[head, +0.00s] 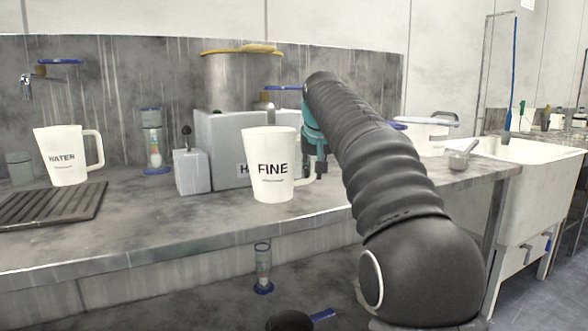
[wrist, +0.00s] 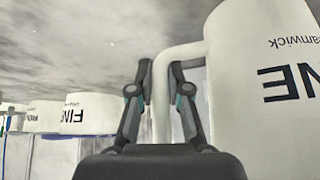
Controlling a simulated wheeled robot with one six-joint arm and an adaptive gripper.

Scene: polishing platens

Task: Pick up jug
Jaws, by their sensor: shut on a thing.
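A second white jug (head: 65,155), labelled WATER, stands at the left of the bench, apart from my gripper.
A dark ribbed mat (head: 52,205) lies at the left. A small grey box with a knob (head: 192,171), a larger grey box (head: 222,140) and a metal pot (head: 238,80) stand behind the jug. A white sink (head: 525,150) is at right. Bench front left of the jug is clear.

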